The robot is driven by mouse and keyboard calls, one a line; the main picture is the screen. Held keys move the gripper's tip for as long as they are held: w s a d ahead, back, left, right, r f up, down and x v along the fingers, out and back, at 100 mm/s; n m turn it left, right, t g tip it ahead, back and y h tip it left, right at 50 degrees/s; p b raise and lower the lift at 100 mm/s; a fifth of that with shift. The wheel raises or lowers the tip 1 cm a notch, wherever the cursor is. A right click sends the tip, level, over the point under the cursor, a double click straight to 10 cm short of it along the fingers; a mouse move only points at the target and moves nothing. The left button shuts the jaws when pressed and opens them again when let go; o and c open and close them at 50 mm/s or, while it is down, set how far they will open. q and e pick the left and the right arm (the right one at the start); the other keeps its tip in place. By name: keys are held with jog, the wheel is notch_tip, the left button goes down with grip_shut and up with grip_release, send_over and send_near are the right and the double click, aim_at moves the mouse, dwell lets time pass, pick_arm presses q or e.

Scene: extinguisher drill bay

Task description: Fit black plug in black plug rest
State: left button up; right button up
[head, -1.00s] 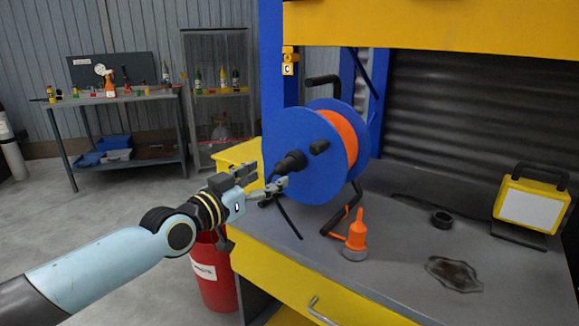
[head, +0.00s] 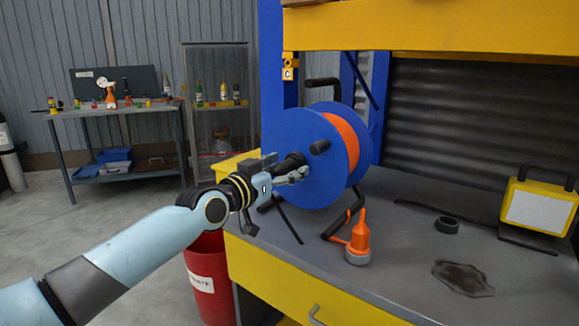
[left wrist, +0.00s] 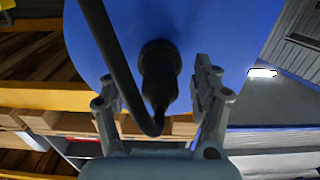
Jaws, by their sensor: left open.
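The black plug (head: 291,161) sticks out from the blue face of the cable reel (head: 296,130). In the left wrist view the plug (left wrist: 159,75) points towards me, with its black cable bending up to the left. My left gripper (head: 287,169) is open, its fingers on either side of the plug with gaps between; it also shows in the left wrist view (left wrist: 156,86). A black ring (head: 447,225), which looks like the black plug rest, lies on the bench right of the reel, with nothing in it. My right gripper is not in view.
An orange plug (head: 360,233) stands on a grey base right of the reel's stand on the bench (head: 400,262). A dark stain (head: 463,278) and a work lamp (head: 539,207) are further right. A red bin (head: 205,285) stands below my left arm.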

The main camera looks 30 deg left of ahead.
aim_at(279, 171)
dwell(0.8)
pick_arm(q)
jog(key=shift+c, duration=0.5)
jog(key=shift+r, duration=0.1)
grip_shut()
jog(key=shift+s, duration=0.15)
jog(key=shift+s, duration=0.1)
jog(key=shift+s+a+p, duration=0.1)
jog(key=shift+s+p, duration=0.4)
jog(key=shift+s, duration=0.15)
jog(key=shift+s+a+p, duration=0.1)
jog(key=shift+s+p, duration=1.15)
jog(key=shift+s, duration=0.85)
